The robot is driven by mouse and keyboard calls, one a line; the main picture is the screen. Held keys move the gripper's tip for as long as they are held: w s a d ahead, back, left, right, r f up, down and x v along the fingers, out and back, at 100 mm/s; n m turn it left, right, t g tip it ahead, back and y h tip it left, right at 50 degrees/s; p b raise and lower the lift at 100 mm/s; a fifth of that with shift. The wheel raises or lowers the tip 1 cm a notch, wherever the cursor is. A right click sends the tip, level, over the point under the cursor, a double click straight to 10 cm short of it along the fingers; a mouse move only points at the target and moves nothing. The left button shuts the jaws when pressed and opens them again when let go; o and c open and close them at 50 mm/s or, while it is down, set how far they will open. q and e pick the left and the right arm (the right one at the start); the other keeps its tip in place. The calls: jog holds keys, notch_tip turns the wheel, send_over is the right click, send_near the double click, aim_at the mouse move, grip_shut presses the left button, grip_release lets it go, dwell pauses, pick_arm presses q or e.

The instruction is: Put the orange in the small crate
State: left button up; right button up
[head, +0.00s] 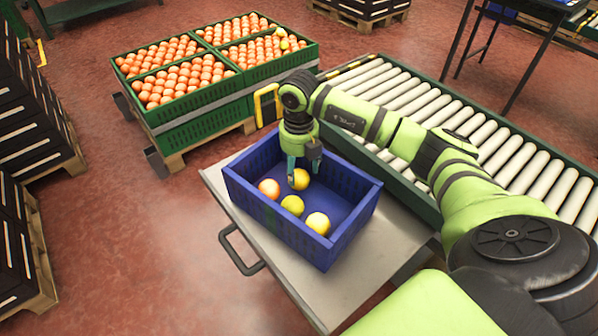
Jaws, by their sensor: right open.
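The small blue crate (345,240) stands on a metal cart top. An orange-coloured fruit (269,188) lies in its left part. A yellow-orange fruit (299,180) lies near the far wall, and a yellow-green fruit (292,206) and a pale yellow fruit (318,222) lie nearer. My right gripper (303,172) points down into the crate, open, with its fingers at the yellow-orange fruit by the far wall. The fingers partly cover this fruit, and I cannot tell whether they touch it. My left gripper is not in view.
Green crates (190,103) full of oranges stand on a pallet at the back left, with a few yellow fruits on top. A roller conveyor (480,125) runs behind the cart (370,278) to the right. Dark crate stacks stand at the left. Red floor lies between.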

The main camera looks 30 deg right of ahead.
aim_at(299, 173)
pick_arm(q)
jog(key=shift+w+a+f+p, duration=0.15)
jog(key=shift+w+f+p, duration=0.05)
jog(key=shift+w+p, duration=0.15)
pick_arm(e)
notch_tip(299, 173, up, 10)
jog(key=shift+f, duration=0.25)
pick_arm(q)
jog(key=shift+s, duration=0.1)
